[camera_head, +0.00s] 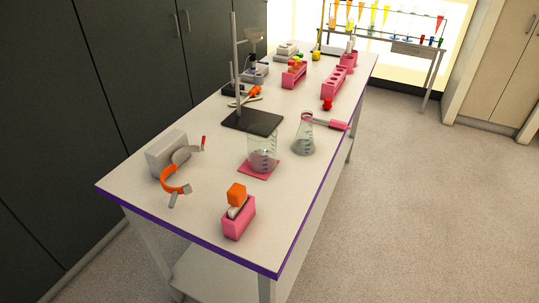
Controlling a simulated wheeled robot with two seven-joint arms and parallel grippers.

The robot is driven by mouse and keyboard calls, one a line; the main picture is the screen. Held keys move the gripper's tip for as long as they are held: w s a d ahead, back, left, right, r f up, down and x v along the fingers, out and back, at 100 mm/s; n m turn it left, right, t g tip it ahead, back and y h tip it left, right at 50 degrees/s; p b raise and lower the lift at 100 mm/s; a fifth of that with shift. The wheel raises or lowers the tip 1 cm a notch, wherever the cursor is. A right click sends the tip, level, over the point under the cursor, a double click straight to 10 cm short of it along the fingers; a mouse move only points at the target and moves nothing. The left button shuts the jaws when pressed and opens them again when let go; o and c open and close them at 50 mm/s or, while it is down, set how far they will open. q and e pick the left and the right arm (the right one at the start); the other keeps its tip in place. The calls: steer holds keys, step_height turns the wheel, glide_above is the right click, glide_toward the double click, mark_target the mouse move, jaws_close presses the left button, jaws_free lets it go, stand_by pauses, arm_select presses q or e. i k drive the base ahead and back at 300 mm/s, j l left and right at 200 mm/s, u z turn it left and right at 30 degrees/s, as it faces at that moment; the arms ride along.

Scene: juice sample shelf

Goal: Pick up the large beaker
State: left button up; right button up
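A large clear glass beaker (262,155) stands upright on a pink square mat (254,174) on the white lab table (216,197). It has marks on its side and appears empty. The black base (250,122) of a metal stand is right behind it, and part of the beaker's top overlaps this base in the picture. A conical flask (304,138) stands to the right of the beaker, apart from it. Neither of my grippers is in view.
A pink holder with an orange block (237,195) stands at the near end. An orange and grey curved item (173,180) lies by a grey box (166,152) at left. Pink racks (334,82) stand farther back. Dark cabinets (100,90) line the left; floor (420,200) is free at right.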

mark_target(262, 149)
steer(key=k+l+z, duration=0.2)
steer(key=k+l, duration=0.2)
steer(key=k+l+z, duration=0.25)
steer(key=l, duration=0.4)
steer(key=k, duration=0.1)
